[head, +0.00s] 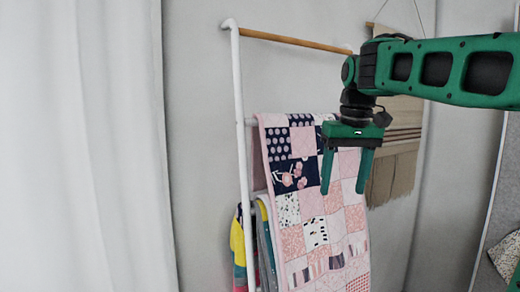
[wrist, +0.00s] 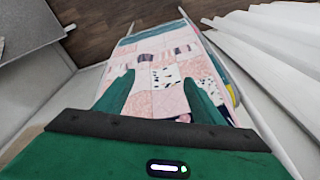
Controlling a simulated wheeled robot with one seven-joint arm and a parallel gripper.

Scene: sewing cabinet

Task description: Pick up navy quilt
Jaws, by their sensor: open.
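A patchwork quilt (head: 290,207) with navy, pink and white squares hangs over an upper rung of a white ladder rack; it is the only cloth with clear navy patches. It also shows in the wrist view (wrist: 168,52), spreading away below the fingers. My gripper (head: 343,192) points down in front of the quilt's upper right part in the head view and covers some of it. Its two fingers are apart with nothing held between them. In the wrist view the fingers (wrist: 158,80) appear over the quilt; I cannot tell whether they touch it.
The white ladder rack (head: 239,120) has a wooden top bar (head: 290,41). A yellow and multicoloured cloth (head: 238,240) and a grey-blue cloth (head: 265,245) hang lower. A tan woven hanging (head: 397,150) is on the wall behind. A white curtain (head: 85,150) fills the left.

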